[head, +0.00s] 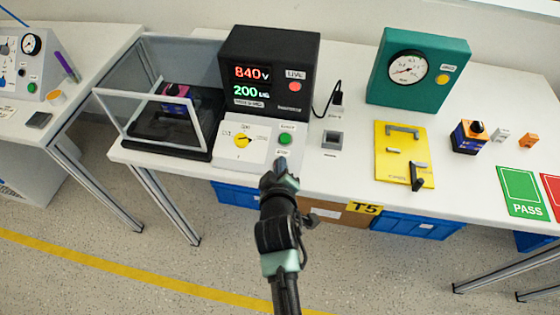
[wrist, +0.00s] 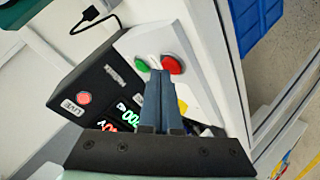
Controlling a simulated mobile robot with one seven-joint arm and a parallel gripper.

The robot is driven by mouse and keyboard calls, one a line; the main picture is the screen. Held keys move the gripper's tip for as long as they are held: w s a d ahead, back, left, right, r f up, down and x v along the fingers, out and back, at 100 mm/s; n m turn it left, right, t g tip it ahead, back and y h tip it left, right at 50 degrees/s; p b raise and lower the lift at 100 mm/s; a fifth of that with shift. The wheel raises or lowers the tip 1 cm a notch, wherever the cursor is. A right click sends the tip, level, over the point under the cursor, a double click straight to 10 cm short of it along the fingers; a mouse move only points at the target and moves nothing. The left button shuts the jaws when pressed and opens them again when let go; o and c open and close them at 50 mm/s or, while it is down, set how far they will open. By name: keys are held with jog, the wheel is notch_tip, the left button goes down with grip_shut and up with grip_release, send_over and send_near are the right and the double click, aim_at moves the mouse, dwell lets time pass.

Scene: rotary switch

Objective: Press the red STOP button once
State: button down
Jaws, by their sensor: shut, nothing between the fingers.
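The red STOP button (wrist: 172,65) shows in the wrist view on a white control panel (head: 228,152). In the head view it is hidden behind my gripper. The green button (head: 285,139) sits beside it and also shows in the wrist view (wrist: 142,66). My gripper (head: 280,165) is shut and empty. In the wrist view its fingertips (wrist: 158,74) point at the panel, close to the red button's edge and between the two buttons in the picture. I cannot tell whether they touch anything. A yellow rotary knob (head: 243,141) is left of the buttons.
A black meter box (head: 268,45) with lit readouts stands behind the panel, its red LIVE lamp (head: 295,87) glowing. A clear-walled enclosure (head: 150,110) is at the left. A grey square fixture (head: 332,140) and a yellow plate (head: 388,165) are at the right.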

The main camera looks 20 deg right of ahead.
jog(key=shift+s+r+p, duration=0.15)
jog(key=shift+r+p, duration=0.15)
jog(key=shift+r, duration=0.2)
jog(key=r+p, duration=0.3)
jog(key=s+a+r+p, duration=0.1)
jog(key=p, duration=0.1)
jog(key=shift+s+r, duration=0.1)
jog(key=shift+r, duration=0.3)
dwell(0.5)
